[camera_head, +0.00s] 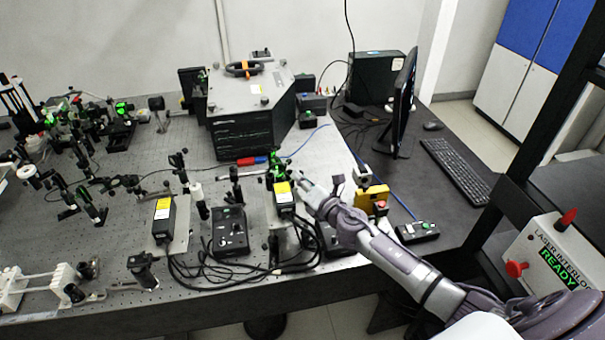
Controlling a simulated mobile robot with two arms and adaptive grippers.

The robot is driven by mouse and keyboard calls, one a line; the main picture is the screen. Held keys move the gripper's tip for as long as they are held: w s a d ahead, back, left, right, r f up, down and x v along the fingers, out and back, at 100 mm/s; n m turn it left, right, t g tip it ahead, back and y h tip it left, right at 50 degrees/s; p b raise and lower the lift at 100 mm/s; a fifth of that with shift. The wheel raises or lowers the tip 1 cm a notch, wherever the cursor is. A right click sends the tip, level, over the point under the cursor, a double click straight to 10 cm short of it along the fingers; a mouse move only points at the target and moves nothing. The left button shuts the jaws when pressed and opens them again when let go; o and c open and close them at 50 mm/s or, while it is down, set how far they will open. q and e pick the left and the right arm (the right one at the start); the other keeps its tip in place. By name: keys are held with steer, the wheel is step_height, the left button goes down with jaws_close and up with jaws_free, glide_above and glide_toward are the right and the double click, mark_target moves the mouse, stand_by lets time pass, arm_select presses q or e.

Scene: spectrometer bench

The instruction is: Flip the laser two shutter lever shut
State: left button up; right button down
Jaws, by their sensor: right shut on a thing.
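Two black laser heads with yellow labels stand on the optical bench (120,235). One laser head (163,222) is left of centre. The other laser head (284,200) is further right, with green-lit optics (279,167) just behind it. My right gripper (303,186) reaches in from the right, its tips at the right side of the right-hand laser head, near its top. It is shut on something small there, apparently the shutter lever. The lever is too small and covered to make out, so its position cannot be told. My left gripper is not in view.
Beside my right arm are a yellow box with a red button (372,197) and a small black controller (417,232). Black controller boxes (230,232) and cables lie in front. A large dark instrument (245,110) stands behind. An interlock box (553,258) reads READY at right.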

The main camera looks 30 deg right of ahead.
mark_target(289, 185)
steer(key=shift+w+a+r+n+g+p, duration=0.1)
steer(key=shift+a+r+n+g+p, duration=0.15)
steer(key=shift+r+n+p, duration=0.75)
steer(key=shift+a+f+n+g+h+p, duration=0.2)
steer(key=shift+n+g+h+p, duration=0.1)
steer(key=shift+n+p, duration=0.35)
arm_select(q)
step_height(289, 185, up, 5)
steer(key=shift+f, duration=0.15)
arm_select(e)
steer(key=n, duration=0.1)
steer(key=a+n+g+h, duration=0.1)
steer(key=n, duration=0.1)
steer(key=a+n+h, duration=0.1)
steer(key=shift+w+a+r+g, duration=0.15)
steer(key=shift+w+g, duration=0.1)
steer(key=shift+w, duration=0.05)
steer(key=shift+n, duration=0.25)
steer(key=c, duration=1.2)
jaws_free()
steer(key=shift+a, duration=0.1)
steer(key=shift+o, duration=0.2)
